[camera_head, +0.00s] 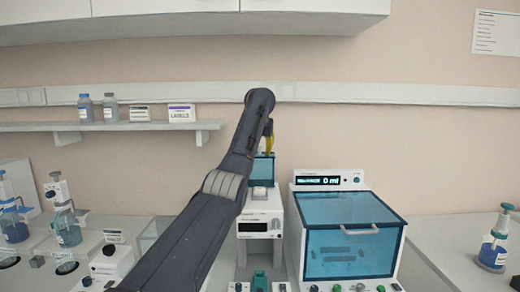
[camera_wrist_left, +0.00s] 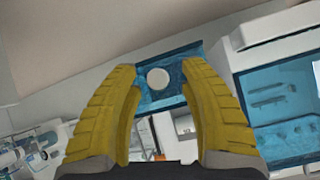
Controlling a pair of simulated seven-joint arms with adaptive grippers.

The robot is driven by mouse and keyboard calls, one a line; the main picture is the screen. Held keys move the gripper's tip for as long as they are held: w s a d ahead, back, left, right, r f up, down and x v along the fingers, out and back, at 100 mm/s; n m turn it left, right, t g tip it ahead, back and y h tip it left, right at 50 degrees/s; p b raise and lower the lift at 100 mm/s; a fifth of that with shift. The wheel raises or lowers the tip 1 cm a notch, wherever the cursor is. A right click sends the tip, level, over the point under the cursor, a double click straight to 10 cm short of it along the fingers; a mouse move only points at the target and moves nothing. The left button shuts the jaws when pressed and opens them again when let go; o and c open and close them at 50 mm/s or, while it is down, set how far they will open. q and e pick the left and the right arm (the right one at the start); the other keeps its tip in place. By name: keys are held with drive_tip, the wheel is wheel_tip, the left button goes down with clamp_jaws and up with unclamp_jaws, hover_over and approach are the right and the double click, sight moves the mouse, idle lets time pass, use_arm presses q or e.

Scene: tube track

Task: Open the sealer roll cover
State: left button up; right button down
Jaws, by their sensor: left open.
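The sealer (camera_head: 259,213) is a narrow white machine with a small display, in the middle of the head view. Its translucent blue roll cover (camera_head: 262,167) is at the top; my left arm hides part of it. In the left wrist view the blue cover (camera_wrist_left: 182,69) lies between and beyond my fingertips, with a white round disc (camera_wrist_left: 158,78) showing at it. My left gripper (camera_head: 268,141) has yellow fingers, points down above the cover, and is open and empty. Whether a fingertip touches the cover I cannot tell. My right gripper is not in view.
A larger white cabinet with a blue window (camera_head: 345,249) and a handle stands close to the sealer's right. Bottles with blue liquid (camera_head: 65,227) stand on the left bench. A wall shelf (camera_head: 150,126) is at the back left. Another blue bottle (camera_head: 494,249) is at the far right.

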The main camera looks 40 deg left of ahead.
use_arm(q)
drive_tip(key=v, duration=1.2)
idle(0.5)
